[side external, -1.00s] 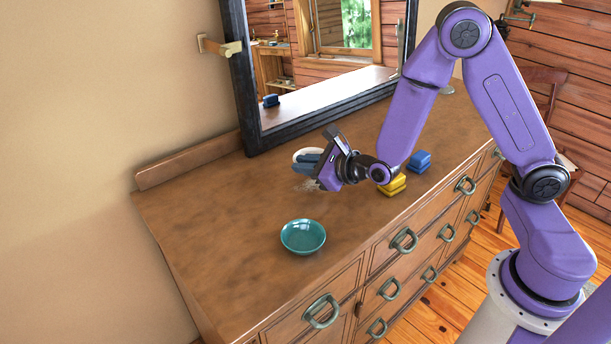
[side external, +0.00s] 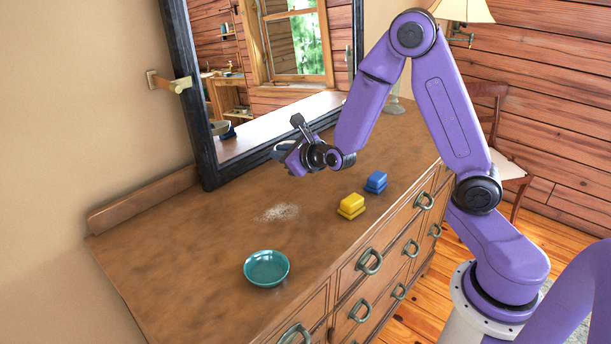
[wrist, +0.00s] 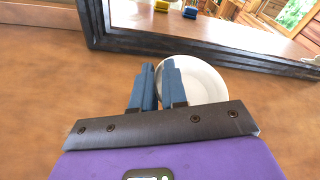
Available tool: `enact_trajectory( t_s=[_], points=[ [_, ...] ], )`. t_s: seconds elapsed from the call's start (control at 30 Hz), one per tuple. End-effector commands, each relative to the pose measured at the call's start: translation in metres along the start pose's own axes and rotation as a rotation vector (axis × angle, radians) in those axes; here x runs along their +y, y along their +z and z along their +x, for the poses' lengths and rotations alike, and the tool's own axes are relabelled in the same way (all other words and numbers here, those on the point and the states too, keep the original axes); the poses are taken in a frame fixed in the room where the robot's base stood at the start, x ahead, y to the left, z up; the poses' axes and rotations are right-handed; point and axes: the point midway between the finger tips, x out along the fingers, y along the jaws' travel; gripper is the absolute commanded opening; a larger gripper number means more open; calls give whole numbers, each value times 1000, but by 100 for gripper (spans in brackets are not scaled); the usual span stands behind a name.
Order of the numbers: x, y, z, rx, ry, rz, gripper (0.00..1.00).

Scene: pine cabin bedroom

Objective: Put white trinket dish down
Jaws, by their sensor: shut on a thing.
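My gripper (side external: 283,150) is at the mirror side of the dresser top, in front of the mirror's lower frame. In the wrist view its two blue fingers (wrist: 160,76) are close together at the left rim of the white trinket dish (wrist: 208,82), one finger outside the dish and one over its inside. The gripper is shut on that rim. The fingers hide part of the dish. In the side view I cannot make out the dish behind the gripper. Whether the dish touches the dresser top (side external: 190,240) is unclear.
A pale powdery patch (side external: 278,212) lies on the dresser. A teal bowl (side external: 266,267) stands near the front. The dark-framed mirror (side external: 182,90) stands behind. The left dresser top is clear.

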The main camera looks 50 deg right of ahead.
Motion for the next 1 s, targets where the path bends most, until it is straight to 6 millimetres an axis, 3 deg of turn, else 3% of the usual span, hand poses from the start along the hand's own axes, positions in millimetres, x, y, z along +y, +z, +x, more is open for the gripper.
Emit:
enact_trajectory(
  t_s=[0.2, 0.37, 0.7, 1.0],
  points=[
    [-43, -18, 14, 37, -110, 43, 0],
    [-58, -24, 18, 49, -148, 58, 0],
    [-50, -56, 29, 57, -158, 60, 0],
    [-42, -71, 36, 53, -157, 60, 0]
  ],
)
